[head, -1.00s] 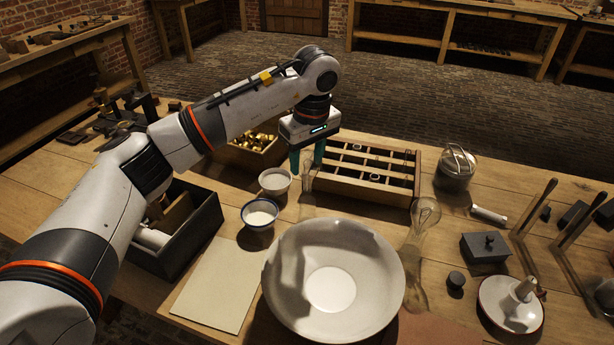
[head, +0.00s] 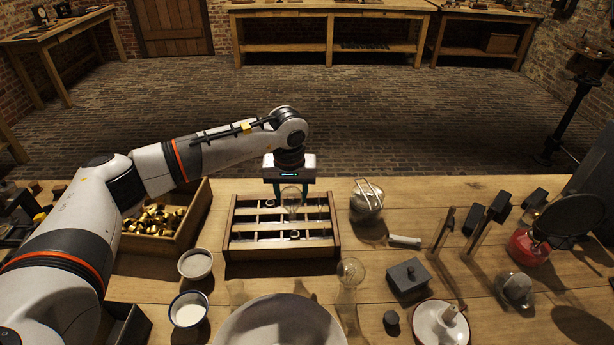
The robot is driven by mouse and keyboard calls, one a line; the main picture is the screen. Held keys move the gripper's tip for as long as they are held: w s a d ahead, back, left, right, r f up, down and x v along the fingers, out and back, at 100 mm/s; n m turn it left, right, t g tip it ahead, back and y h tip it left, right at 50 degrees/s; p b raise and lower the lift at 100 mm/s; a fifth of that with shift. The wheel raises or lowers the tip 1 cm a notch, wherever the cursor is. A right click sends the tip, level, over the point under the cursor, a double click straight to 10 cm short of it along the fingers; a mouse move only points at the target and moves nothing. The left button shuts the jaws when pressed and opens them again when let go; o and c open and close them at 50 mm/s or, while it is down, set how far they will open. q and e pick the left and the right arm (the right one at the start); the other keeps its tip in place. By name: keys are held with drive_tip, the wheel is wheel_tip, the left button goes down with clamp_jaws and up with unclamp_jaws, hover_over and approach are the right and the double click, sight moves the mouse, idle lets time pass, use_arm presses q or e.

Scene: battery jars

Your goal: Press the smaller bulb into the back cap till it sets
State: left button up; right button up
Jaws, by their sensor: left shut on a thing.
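My left gripper (head: 291,192) is shut on a small clear glass bulb (head: 291,207). It holds the bulb over the back part of the wooden compartment tray (head: 228,240). The bulb looks upright. Its lower end is hard to make out against the dark slots, so I cannot tell whether it touches a cap. A small pale ring-like cap (head: 295,234) shows in the front part of the tray. The back cap is not clearly visible near the bulb. A larger clear glass bulb (head: 350,272) stands on the table to the right, in front of the tray. My right gripper is out of view.
A wooden box of brass parts (head: 160,243) stands left of the tray. Two small bowls (head: 195,264) and a large pale basin (head: 280,322) are in front. A wire-bailed jar (head: 366,198) and a dark lidded box (head: 408,277) stand to the right.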

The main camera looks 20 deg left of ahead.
sight(294, 215)
use_arm(q)
drive_tip(key=shift+w, duration=0.15)
drive_tip(key=shift+d+f, duration=0.15)
drive_tip(key=shift+f+b, duration=0.6)
drive_tip(key=shift+f, duration=0.2)
drive_tip(key=shift+f+b, duration=0.6)
drive_tip(key=shift+f, duration=0.7)
drive_tip(key=shift+f+b, duration=0.3)
drive_tip(key=shift+b, duration=0.05)
drive_tip(key=shift+b, duration=0.4)
drive_tip(key=shift+f+b, duration=0.45)
idle(0.6)
drive_tip(key=shift+f+b, duration=0.75)
drive_tip(key=shift+b, duration=0.25)
idle(2.8)
